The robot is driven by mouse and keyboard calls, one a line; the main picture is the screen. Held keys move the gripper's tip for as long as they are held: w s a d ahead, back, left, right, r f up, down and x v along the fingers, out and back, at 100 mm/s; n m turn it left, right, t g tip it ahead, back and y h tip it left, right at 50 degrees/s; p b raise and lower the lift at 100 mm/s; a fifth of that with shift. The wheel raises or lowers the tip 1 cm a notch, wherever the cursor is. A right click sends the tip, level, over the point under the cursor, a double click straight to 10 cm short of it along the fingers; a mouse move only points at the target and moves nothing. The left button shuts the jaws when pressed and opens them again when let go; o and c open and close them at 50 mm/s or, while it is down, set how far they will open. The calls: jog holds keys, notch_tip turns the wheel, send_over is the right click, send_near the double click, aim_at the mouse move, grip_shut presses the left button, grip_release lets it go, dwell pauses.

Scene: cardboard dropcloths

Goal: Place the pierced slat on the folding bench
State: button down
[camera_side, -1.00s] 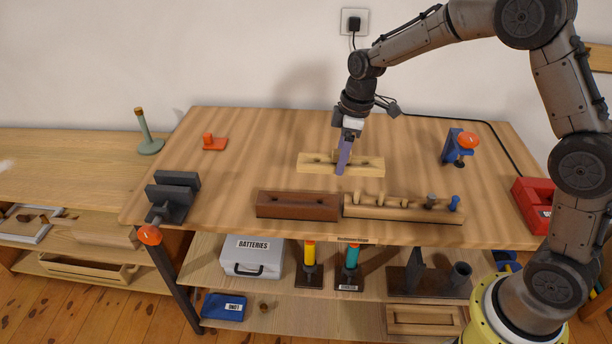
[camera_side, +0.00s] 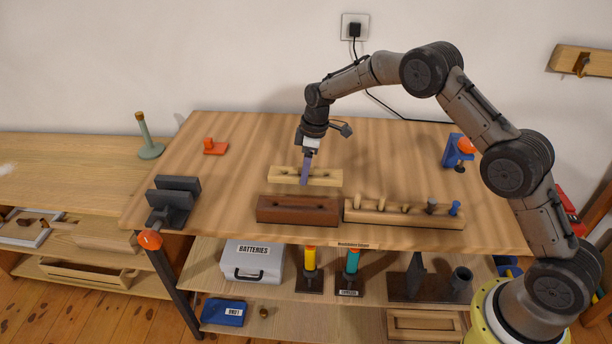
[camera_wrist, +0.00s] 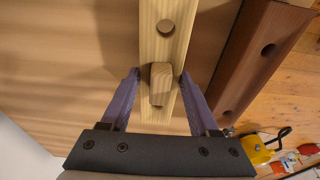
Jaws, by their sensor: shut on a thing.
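The pierced slat (camera_side: 330,180) is a pale wooden bar with dark holes, level above or on the middle of the wooden bench top (camera_side: 400,160). I cannot tell whether it touches the top. My gripper (camera_side: 304,183) points down with its purple fingers on the slat's long sides. In the wrist view, the gripper (camera_wrist: 159,78) is shut on the slat (camera_wrist: 165,50), one finger on each side. A round hole shows ahead, and a small wooden block stands on the slat between the fingers. Which surface is the folding bench, I cannot tell for sure.
A dark brown holed block (camera_side: 298,210) lies just in front of the slat. A pegged rail (camera_side: 390,216) is to its right. A grey vise (camera_side: 175,200), a small orange-red piece (camera_side: 214,147) and a blue clamp (camera_side: 457,150) stand around. A side bench (camera_side: 70,165) is at left.

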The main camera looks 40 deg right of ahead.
jog(key=shift+s+f, duration=0.1)
jog(key=shift+f, duration=1.1)
jog(key=shift+f, duration=0.1)
jog(key=shift+c, duration=0.6)
grip_release()
